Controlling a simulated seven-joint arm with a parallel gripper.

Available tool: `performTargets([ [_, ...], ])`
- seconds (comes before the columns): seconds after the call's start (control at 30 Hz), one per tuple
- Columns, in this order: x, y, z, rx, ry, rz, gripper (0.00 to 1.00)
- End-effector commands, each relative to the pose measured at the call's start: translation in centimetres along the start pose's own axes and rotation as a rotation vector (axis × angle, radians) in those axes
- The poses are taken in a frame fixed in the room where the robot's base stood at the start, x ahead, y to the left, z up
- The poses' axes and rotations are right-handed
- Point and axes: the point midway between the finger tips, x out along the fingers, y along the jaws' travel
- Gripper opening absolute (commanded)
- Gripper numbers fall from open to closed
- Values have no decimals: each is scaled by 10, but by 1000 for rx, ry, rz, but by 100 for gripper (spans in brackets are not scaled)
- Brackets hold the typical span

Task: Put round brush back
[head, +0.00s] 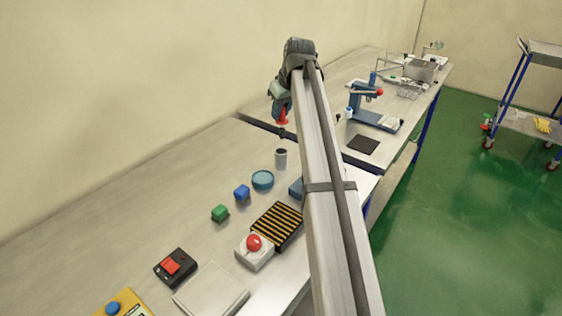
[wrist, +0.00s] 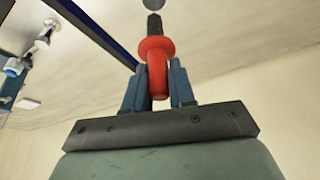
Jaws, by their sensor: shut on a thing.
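The round brush (wrist: 155,48) has a red handle with a wide collar and a dark end. My gripper (wrist: 158,78) is shut on its red handle, with one finger on each side. In the head view my gripper (head: 281,108) holds the brush (head: 283,121) roughly upright, dark end down. A small grey cup (head: 281,160) stands on the table just below the brush. The dark end appears above the cup's mouth, apart from it. A grey round shape at the top edge of the wrist view may be the cup.
A striped black-yellow block (head: 277,226) and a red button box (head: 254,251) are nearer. A blue press (head: 368,105) stands behind, right. The left tabletop is clear.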

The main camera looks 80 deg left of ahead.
Motion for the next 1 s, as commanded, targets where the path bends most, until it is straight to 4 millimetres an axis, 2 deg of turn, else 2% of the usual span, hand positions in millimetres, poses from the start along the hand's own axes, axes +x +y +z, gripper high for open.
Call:
performTargets([
  [0.17,16,-3,5,-4,-1,-2,0],
  [0.4,50,-3,20,-4,-1,-2,0],
  [0.63,66,-2,26,-4,0,-2,0],
  [0.83,88,-2,36,-3,-1,-2,0],
  [1.0,92,-2,36,-4,1,-1,0],
])
